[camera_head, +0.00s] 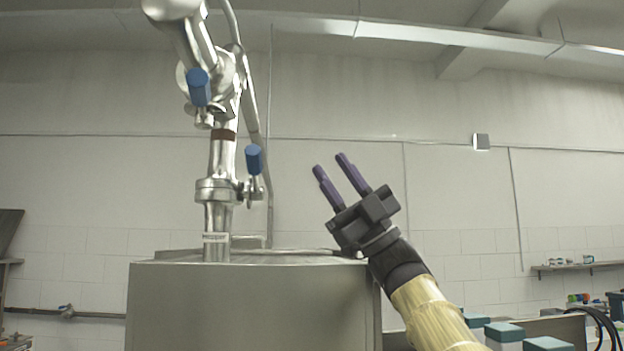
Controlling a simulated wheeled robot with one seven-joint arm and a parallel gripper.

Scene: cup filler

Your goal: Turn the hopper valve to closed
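A silver metal pipe assembly (221,155) rises from the top of a grey metal cabinet (250,305) left of the middle. Two blue valve handles show on it: an upper one (198,87) at the pipe joint and a lower one (253,159) on the right side of the pipe. Both handles stand roughly upright; I cannot tell which is the hopper valve. My gripper (330,167) is to the right of the lower handle, apart from it, pointing up and to the left. Its two purple fingers are apart with nothing between them.
A thin pipe (252,100) runs down beside the main pipe, between it and my gripper. The cabinet's top edge lies below my gripper. Teal-topped boxes (503,332) stand at the lower right. A wall shelf (577,267) is far right.

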